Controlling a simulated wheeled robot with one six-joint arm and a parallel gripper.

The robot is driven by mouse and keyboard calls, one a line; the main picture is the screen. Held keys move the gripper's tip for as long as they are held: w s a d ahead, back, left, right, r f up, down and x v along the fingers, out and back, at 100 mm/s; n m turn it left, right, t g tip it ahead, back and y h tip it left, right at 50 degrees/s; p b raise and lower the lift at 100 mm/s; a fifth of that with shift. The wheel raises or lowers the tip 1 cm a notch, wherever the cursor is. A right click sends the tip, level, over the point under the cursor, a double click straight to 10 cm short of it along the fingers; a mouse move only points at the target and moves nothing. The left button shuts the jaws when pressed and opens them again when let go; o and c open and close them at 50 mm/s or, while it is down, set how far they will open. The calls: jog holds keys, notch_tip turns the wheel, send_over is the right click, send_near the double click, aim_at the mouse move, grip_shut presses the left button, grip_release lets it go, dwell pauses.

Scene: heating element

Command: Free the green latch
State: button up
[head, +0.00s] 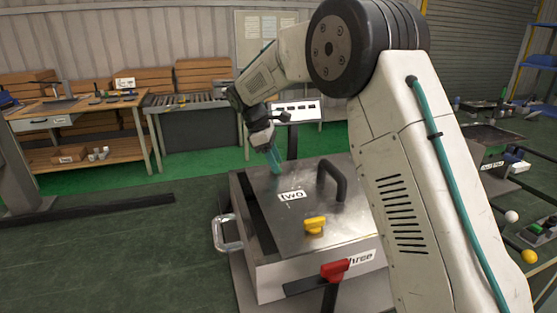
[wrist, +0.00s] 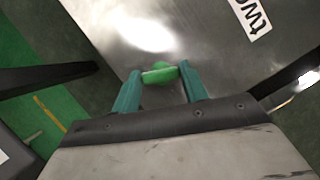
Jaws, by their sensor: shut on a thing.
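My gripper (head: 274,158) reaches down to the far left edge of a metal box lid (head: 285,212) labelled "two". In the wrist view, the green latch (wrist: 160,74) sits between the two teal fingers of my gripper (wrist: 160,88), which are shut on it. The latch lies at the lid's edge; in the head view it is hidden by or blends with the teal fingers. A yellow latch (head: 315,225) is on the near part of the lid. A red latch (head: 334,269) is on the box's front, by the label "three".
A black handle (head: 333,180) stands up from the lid. A silver side handle (head: 225,233) sticks out at the box's left. A small white panel (head: 296,111) stands behind the box. Workbenches (head: 75,110) line the back wall. The floor left of the box is clear.

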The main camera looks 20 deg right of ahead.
jog(key=m+g+y, duration=0.1)
jog(key=m, duration=0.5)
jog(key=shift+w+d+g+y, duration=0.1)
jog(key=shift+w+g+y, duration=0.1)
jog(key=shift+g+y, duration=0.2)
jog(key=m+y, duration=0.1)
jog(key=m, duration=0.2)
jog(key=m+y, duration=0.1)
jog(key=m, duration=0.3)
jog(key=shift+d+g, duration=0.15)
jog(key=shift+g, duration=0.25)
jog(key=o, duration=1)
jog(key=shift+r, duration=0.1)
jog(key=v, duration=0.7)
jog(key=shift+w+d+r, duration=0.1)
jog(key=shift+w+r, duration=0.1)
jog(key=shift+r, duration=0.1)
